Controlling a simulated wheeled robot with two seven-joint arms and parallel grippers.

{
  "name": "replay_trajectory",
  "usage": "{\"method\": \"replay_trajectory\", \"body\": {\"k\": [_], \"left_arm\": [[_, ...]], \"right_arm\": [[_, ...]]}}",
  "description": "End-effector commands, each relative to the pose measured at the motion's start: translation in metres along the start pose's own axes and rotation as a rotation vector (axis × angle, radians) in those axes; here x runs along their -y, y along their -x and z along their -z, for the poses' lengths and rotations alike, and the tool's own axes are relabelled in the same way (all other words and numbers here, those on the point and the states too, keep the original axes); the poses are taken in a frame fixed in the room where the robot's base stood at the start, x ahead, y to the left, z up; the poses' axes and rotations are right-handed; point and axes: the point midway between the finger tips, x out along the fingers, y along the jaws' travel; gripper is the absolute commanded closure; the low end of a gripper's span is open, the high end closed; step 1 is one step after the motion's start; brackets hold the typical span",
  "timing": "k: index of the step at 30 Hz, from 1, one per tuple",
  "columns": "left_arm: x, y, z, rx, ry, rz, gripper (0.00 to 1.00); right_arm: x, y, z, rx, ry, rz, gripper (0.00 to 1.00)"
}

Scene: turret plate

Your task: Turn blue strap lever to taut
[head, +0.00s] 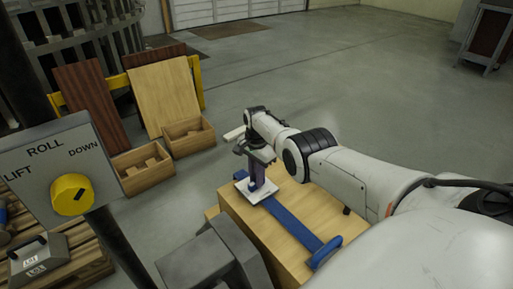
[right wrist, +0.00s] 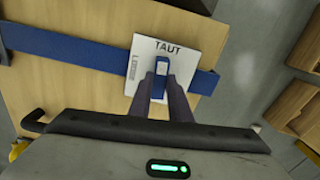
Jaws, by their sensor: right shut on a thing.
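The blue strap lever (right wrist: 161,70) stands on a white square plate (right wrist: 141,80) in the right wrist view. The lever's visible end points toward the TAUT mark. My right gripper (right wrist: 160,88) is shut on the lever, one dark finger on each side. In the head view the right gripper (head: 257,180) reaches down over the white plate (head: 247,193) and mostly hides the lever. My left gripper is not in view.
A blue strap (head: 290,222) runs across a wooden crate (head: 250,228) under the plate. A panel (head: 45,165) with a yellow knob (head: 72,195) stands at the left. Open wooden boxes (head: 187,140) and leaning boards (head: 165,95) lie behind.

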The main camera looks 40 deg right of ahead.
Motion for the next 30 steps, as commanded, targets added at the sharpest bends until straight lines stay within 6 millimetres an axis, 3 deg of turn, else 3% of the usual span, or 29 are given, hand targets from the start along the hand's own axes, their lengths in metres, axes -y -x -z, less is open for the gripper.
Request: {"method": "replay_trajectory", "body": {"k": [9,25,26,28,30], "left_arm": [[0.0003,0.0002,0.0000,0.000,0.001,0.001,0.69],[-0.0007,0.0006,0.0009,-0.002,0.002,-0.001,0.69],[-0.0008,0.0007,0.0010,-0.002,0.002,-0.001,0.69],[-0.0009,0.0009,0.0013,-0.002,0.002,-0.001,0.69],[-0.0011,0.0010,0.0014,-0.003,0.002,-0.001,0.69]], "right_arm": [[0.0005,0.0004,0.0004,-0.001,-0.111,0.002,1.00],[0.0004,0.0004,0.0006,-0.001,-0.133,0.002,1.00],[0.0004,0.0004,0.0007,-0.001,-0.133,0.002,0.78],[0.0003,0.0003,0.0006,-0.001,-0.132,0.002,0.66],[0.0003,0.0003,0.0006,-0.001,-0.132,0.001,0.64]]}}
